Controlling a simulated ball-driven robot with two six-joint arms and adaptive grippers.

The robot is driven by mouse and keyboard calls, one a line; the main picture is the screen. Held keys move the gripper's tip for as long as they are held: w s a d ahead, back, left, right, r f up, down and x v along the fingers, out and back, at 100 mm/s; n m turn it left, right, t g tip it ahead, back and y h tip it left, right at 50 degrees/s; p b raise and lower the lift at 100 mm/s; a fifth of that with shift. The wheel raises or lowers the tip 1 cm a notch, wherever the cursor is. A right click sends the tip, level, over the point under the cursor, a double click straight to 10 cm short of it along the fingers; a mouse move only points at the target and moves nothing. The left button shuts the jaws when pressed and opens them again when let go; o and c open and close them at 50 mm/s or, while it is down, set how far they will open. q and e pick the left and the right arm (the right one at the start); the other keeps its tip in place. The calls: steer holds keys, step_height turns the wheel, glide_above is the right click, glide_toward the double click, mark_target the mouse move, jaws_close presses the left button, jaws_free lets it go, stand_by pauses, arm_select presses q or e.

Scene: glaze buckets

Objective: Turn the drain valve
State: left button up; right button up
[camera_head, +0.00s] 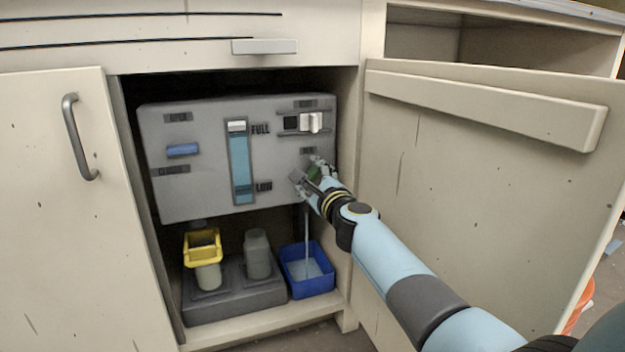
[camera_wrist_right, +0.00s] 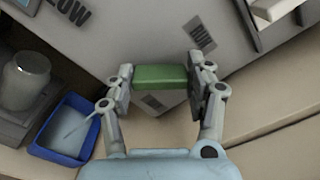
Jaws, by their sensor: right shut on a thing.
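The drain valve's green handle (camera_wrist_right: 160,77) is at the lower right of the grey tank panel (camera_head: 200,140). In the right wrist view it is a bar lying across between my right gripper's fingers (camera_wrist_right: 161,84). My right gripper (camera_head: 309,174) is shut on it, and mostly hides it in the head view (camera_head: 315,172). A thin pale stream (camera_head: 307,228) falls from below the valve into a blue bin (camera_head: 292,289), which holds some pale liquid. The gauge (camera_head: 240,165) between FULL and LOW shows blue over most of its height. My left gripper is not in view.
A white switch (camera_head: 311,122) sits above the valve and a blue handle (camera_head: 183,150) at the panel's left. A yellow-topped container (camera_head: 203,246) and a grey one (camera_head: 257,254) stand below. The open cabinet door (camera_head: 480,190) is right of my arm.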

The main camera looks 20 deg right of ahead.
steer(key=n, duration=0.2)
steer(key=shift+f+n, duration=0.2)
steer(key=shift+n, duration=0.2)
steer(key=n, duration=0.3)
steer(key=shift+a, duration=0.1)
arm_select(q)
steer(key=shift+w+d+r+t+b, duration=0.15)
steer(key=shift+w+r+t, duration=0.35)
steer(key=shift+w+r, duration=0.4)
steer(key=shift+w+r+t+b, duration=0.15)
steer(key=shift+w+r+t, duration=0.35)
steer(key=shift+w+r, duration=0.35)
arm_select(e)
steer(key=shift+f+n, duration=0.1)
steer(key=shift+n, duration=1)
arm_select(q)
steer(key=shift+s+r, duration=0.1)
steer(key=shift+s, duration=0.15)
arm_select(e)
steer(key=o, duration=1.2)
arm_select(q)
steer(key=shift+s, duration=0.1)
arm_select(e)
steer(key=shift+s, duration=0.15)
